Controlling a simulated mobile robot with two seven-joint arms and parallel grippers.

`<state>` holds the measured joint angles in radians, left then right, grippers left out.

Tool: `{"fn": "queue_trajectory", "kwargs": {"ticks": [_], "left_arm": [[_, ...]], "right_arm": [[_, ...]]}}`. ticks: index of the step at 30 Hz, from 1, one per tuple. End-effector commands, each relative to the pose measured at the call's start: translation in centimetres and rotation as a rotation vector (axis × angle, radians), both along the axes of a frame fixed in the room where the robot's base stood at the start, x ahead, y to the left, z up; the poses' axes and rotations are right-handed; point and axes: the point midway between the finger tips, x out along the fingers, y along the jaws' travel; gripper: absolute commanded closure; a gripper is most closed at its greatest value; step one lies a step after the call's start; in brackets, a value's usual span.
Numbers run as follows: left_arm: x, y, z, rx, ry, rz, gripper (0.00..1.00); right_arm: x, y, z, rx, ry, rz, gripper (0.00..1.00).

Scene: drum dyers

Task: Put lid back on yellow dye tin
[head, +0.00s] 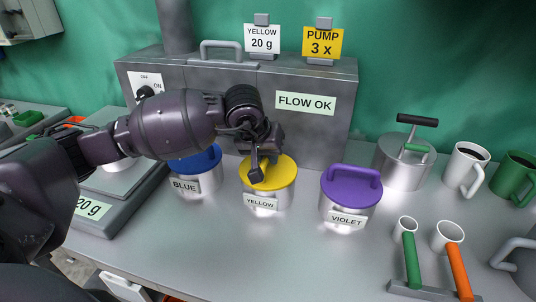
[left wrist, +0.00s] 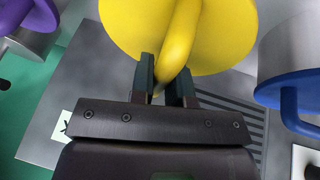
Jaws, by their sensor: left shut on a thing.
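The yellow lid (head: 284,172) lies over the yellow dye tin (head: 280,200), a silver can labelled YELLOW. In the head view the lid looks level and its rim meets the top of the can; I cannot tell whether it is fully seated. My left gripper (head: 257,173) is shut on the lid's looped handle, reaching down from above. In the left wrist view, the lid (left wrist: 225,30) fills the upper middle, and my fingers (left wrist: 163,82) close around the handle (left wrist: 178,45). The can is mostly hidden there. My right gripper is not in view.
A blue-lidded tin (head: 203,181) stands close left, and a violet-lidded tin (head: 350,197) stands right. The grey machine (head: 230,76) is behind. A scale (head: 108,208) is at left. A metal pot (head: 402,165), mugs (head: 465,168) and handled scoops (head: 447,235) are at right. The front counter is clear.

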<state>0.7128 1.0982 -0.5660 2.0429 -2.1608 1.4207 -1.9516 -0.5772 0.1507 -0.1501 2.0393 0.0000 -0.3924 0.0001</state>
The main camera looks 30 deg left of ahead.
Motion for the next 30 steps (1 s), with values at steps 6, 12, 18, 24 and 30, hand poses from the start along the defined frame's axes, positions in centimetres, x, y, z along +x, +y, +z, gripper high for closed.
{"fn": "queue_trajectory", "kwargs": {"ticks": [6,12,18,24,30], "left_arm": [[0.0,0.0,-0.1,0.0,0.001,0.0,0.61],[0.0,0.0,-0.1,0.0,0.001,0.0,0.54],[0.0,0.0,-0.1,0.0,0.001,0.0,0.54],[-0.9,0.2,2.3,0.002,-0.004,-0.001,0.54],[-2.6,0.5,5.7,0.003,-0.004,-0.001,0.54]], "right_arm": [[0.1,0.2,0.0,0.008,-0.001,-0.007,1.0],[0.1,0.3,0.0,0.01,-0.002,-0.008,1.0],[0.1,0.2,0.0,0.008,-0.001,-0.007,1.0],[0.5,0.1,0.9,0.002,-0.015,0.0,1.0],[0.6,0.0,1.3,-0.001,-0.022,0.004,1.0]]}}
